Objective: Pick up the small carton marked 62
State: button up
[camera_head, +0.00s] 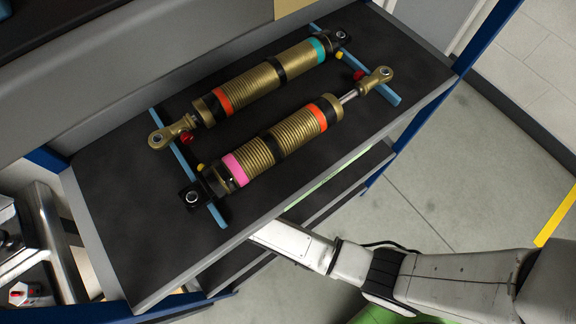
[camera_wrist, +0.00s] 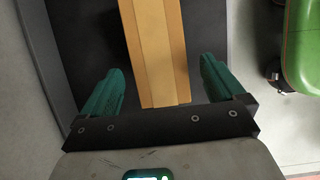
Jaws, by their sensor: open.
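In the wrist view a long tan, cardboard-coloured box (camera_wrist: 156,45) runs away from me over a dark surface. No marking 62 is readable on it, so I cannot tell whether it is the small carton. My gripper (camera_wrist: 163,68) is open, with one green finger on each side of the box. In the head view my arm reaches under the top shelf, which hides my gripper. No carton marked 62 shows there.
Two gold shock absorbers (camera_head: 265,78) (camera_head: 275,145) lie on blue strips on the dark top shelf (camera_head: 120,215). A lower shelf (camera_head: 318,200) sits beneath. A green object (camera_wrist: 302,50) stands at the right of the wrist view. Grey floor (camera_head: 455,165) is open at right.

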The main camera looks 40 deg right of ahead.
jog(key=shift+d, duration=0.95)
jog(key=shift+d+b+x, duration=0.25)
jog(key=shift+b+x, duration=0.05)
jog(key=shift+x, duration=1.05)
jog(key=shift+d+b+x, duration=0.2)
jog(key=shift+b+x, duration=0.05)
jog(key=shift+x, duration=1.15)
jog(key=shift+r, duration=0.25)
jog(key=shift+c, duration=0.3)
jog(key=c, duration=1.3)
jog(key=shift+c, duration=0.5)
jog(key=shift+r, duration=0.1)
